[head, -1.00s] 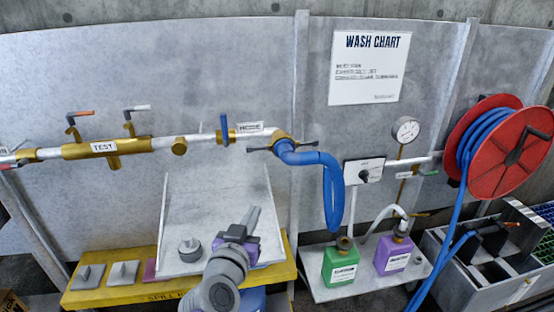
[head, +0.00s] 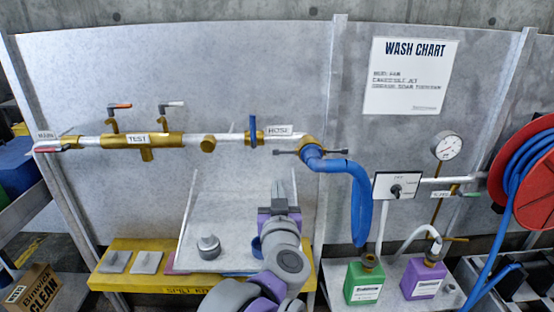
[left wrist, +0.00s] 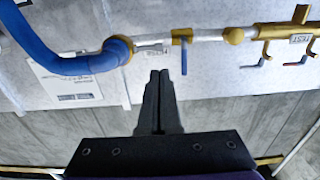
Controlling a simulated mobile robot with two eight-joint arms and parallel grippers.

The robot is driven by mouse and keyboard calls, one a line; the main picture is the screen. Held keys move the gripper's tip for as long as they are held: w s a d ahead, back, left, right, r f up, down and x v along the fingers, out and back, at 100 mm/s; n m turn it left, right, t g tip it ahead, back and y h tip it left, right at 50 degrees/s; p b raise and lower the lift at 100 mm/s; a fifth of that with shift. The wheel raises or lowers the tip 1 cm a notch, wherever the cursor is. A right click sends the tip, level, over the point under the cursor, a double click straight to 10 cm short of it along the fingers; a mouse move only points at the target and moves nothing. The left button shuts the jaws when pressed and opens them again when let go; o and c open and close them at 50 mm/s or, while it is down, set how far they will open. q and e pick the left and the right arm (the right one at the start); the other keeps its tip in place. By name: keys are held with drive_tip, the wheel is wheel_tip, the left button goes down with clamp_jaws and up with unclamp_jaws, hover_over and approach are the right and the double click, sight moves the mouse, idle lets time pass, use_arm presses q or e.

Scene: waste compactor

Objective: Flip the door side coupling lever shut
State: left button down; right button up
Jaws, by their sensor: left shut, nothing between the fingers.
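The brass hose coupling (head: 308,143) joins the pipe to the blue hose (head: 361,205). One dark coupling lever (head: 286,153) sticks out to its left and another lever (head: 337,152) to its right. Both stand out sideways from the coupling; I cannot tell which is the door side one. My left gripper (head: 283,187) is shut and empty, below and slightly left of the coupling, in front of the grey panel. In the left wrist view its fingers (left wrist: 159,75) are together, touching nothing, with the coupling (left wrist: 127,48) beyond; the levers are not clear there. My right gripper is not in view.
A blue-handled valve (head: 253,130) sits on the pipe left of the coupling. A yellow spill-kit bench (head: 125,270) stands below. Green (head: 364,283) and purple (head: 424,279) bottles stand on a shelf at the right. A red hose reel (head: 522,165) is farther right.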

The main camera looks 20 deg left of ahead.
sight(276, 153)
use_arm(q)
drive_tip(key=x, duration=1.4)
drive_tip(key=shift+p, duration=0.35)
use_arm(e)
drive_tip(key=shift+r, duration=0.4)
